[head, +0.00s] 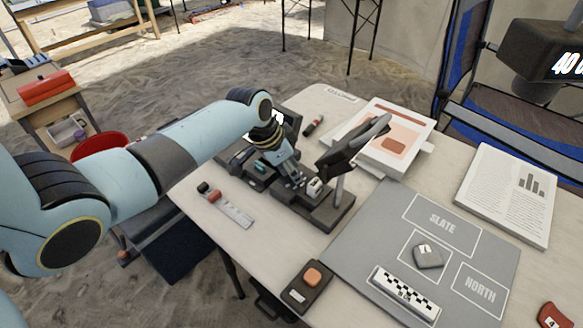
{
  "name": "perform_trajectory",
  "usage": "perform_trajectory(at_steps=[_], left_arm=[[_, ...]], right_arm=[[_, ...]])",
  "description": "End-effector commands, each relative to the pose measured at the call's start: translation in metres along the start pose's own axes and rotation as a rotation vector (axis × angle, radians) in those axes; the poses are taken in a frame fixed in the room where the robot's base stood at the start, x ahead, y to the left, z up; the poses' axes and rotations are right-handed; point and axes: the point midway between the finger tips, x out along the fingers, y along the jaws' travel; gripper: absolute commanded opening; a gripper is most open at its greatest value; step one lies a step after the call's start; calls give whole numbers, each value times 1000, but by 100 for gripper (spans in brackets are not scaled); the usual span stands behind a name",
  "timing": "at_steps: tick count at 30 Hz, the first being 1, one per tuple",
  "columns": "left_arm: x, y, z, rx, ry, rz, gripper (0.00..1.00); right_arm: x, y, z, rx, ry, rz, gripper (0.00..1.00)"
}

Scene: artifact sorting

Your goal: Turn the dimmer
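A dark desk lamp stands on the table, with a flat base (325,214), an upright post and a tilted dark head (352,142). A small light-coloured knob (315,187) sits on the base, and it looks like the dimmer. My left gripper (297,182) points down over the base just left of the knob. I cannot tell whether its fingers touch the knob, or how far apart they are. My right gripper is not in view.
A grey mat (350,245) marked SLATE and NORTH holds a dark numbered stone (428,256) and a checkered scale bar (404,294). A dark box with an orange button (306,286) lies at the front edge. Papers (512,195) lie right.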

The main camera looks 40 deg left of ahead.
Motion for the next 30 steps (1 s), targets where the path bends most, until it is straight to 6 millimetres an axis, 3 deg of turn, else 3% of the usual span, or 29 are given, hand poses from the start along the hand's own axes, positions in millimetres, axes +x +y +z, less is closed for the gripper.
perform_trajectory(at_steps=[15, 30], left_arm=[[1, -4, -1, 307, 1, 125, 0], [0, -4, -1, 365, 1, 150, 0]], right_arm=[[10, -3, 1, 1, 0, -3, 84], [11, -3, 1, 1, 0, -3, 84]])
